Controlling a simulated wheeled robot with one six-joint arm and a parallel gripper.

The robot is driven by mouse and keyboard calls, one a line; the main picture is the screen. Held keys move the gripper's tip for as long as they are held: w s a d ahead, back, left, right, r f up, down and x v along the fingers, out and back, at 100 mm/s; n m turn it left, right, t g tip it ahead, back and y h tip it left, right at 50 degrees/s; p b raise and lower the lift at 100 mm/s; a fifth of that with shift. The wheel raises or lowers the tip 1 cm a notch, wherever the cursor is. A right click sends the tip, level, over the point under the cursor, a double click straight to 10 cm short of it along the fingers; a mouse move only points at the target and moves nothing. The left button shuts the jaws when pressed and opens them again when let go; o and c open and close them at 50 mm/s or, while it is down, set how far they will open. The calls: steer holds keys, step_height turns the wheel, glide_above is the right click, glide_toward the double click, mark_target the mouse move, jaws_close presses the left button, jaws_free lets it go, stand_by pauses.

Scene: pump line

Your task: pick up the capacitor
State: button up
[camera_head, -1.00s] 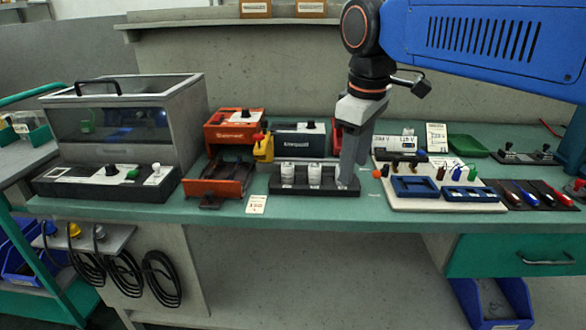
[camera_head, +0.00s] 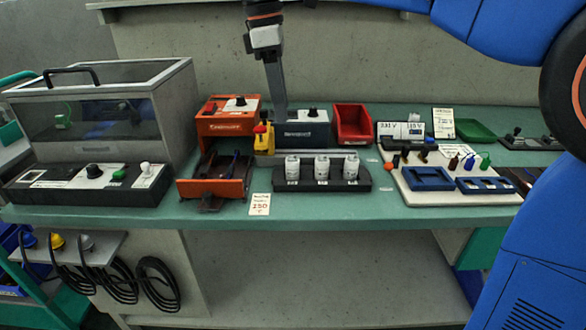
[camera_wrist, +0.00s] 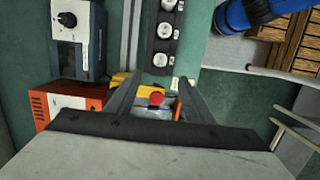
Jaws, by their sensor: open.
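Three pale, silvery cylinders, which look like the capacitors, stand upright in a black rack (camera_head: 335,184): a left one (camera_head: 292,168), a middle one (camera_head: 321,168) and a right one (camera_head: 350,167). In the wrist view their round tops line up above the jaws, the nearest (camera_wrist: 160,60) just beyond the fingertips. My gripper (camera_head: 281,115) hangs behind and left of the rack in the head view. In the wrist view my gripper (camera_wrist: 156,82) is open, with no capacitor between its fingers. A yellow bottle with a red top (camera_wrist: 155,98) shows between the fingers, apparently below them.
An orange unit (camera_head: 228,117) and an orange tray (camera_head: 214,188) stand left of the rack. A dark meter box (camera_head: 303,130) and a red bin (camera_head: 352,123) stand behind it. A white board with blue trays (camera_head: 428,178) is at right. A clear-sided enclosure (camera_head: 105,105) is far left.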

mark_target(293, 158)
steer(key=f, duration=0.4)
steer(key=d+f, duration=0.1)
steer(key=f, duration=0.4)
steer(key=d+f, duration=0.1)
steer(key=f, duration=0.4)
steer(key=shift+d+f, duration=0.2)
steer(key=shift+d, duration=0.05)
steer(key=c, duration=1.1)
steer(key=shift+c, duration=0.2)
steer(key=shift+r, duration=0.15)
step_height(293, 158, up, 15)
